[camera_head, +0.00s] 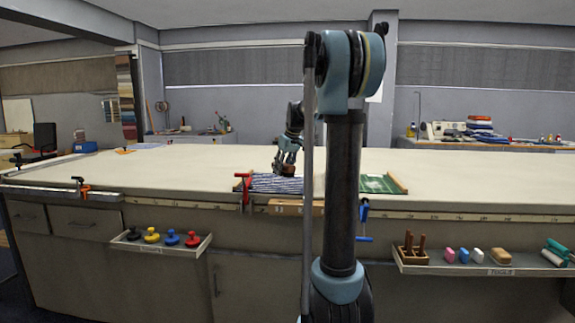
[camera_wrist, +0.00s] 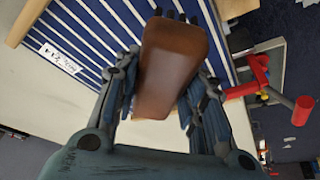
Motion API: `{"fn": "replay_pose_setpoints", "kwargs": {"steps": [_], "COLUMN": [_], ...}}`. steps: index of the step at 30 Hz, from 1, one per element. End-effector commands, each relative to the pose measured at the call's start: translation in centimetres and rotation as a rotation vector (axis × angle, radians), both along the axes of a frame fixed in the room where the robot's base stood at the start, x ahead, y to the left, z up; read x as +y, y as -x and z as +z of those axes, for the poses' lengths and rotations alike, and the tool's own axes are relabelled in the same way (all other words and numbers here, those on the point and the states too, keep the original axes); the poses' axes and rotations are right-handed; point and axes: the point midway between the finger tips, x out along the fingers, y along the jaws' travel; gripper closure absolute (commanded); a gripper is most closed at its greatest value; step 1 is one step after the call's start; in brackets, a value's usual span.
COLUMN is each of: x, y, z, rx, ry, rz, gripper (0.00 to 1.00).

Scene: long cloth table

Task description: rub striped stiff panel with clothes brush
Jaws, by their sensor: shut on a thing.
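The striped stiff panel (camera_head: 262,183) lies near the table's front edge, blue with white stripes. It also fills the upper part of the wrist view (camera_wrist: 88,38), with a white label near one edge. My gripper (camera_head: 287,164) is over the panel, its fingers shut on the sides of the brown clothes brush (camera_wrist: 172,62). Dark bristle tips show past the brush's far end in the wrist view. The brush is at or just above the panel; I cannot tell whether it touches. Part of the panel is hidden behind my arm in the head view.
A red clamp (camera_head: 246,190) stands at the panel's left front edge, a blue clamp (camera_head: 363,220) further right. A green panel (camera_head: 376,184) lies to the right. Trays of knobs (camera_head: 160,245) and tools (camera_head: 480,268) hang on the front. The table (camera_head: 180,172) is clear at left.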

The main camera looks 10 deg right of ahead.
Motion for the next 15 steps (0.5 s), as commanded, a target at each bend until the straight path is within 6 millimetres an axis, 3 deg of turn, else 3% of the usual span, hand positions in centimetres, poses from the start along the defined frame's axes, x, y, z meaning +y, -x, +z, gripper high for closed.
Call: {"fn": "replay_pose_setpoints", "kwargs": {"steps": [7,15], "x": [0.0,0.0], "y": [0.0,0.0], "z": [2.1,2.5], "rx": [0.0,0.0], "ry": [0.0,0.0], "rz": [0.0,0.0], "gripper": [0.92,0.92]}}
